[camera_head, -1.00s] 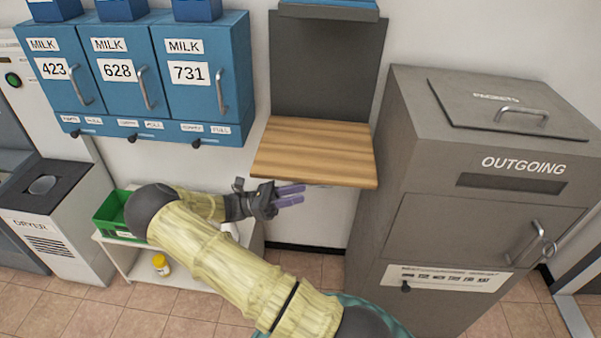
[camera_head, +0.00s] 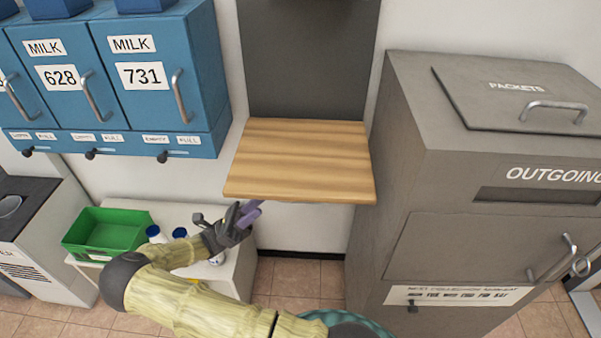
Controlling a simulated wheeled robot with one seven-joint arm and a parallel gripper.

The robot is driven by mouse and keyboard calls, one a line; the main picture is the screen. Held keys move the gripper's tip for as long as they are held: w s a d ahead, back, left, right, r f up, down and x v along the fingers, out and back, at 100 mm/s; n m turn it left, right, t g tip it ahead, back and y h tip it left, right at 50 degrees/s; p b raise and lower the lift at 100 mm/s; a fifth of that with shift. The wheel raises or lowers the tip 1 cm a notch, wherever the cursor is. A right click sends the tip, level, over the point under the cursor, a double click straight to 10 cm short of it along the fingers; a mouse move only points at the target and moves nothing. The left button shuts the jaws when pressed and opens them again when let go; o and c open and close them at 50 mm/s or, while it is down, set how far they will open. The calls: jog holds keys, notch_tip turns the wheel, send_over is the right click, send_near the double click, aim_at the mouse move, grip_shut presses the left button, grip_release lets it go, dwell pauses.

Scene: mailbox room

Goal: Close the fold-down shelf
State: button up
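The fold-down shelf (camera_head: 300,160) is a wooden board that stands out level from a dark grey wall panel (camera_head: 308,65). It is down, with nothing on it. My gripper (camera_head: 250,212) is just below and in front of the shelf's front left corner, with its purple fingers pointing up toward the underside. Whether a fingertip touches the board is hard to tell. The two fingers overlap in this view, so the gap between them does not show clearly. Nothing is seen held.
A grey OUTGOING box (camera_head: 430,170) stands close to the shelf's right side. Blue MILK lockers (camera_head: 150,75) hang at the left. A low white stand (camera_head: 240,270) with a green bin (camera_head: 105,232) and blue-capped bottles (camera_head: 180,236) is below my arm. Floor shows below the shelf.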

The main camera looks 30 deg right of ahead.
aim_at(301, 184)
jog(key=x, duration=1.6)
grip_shut()
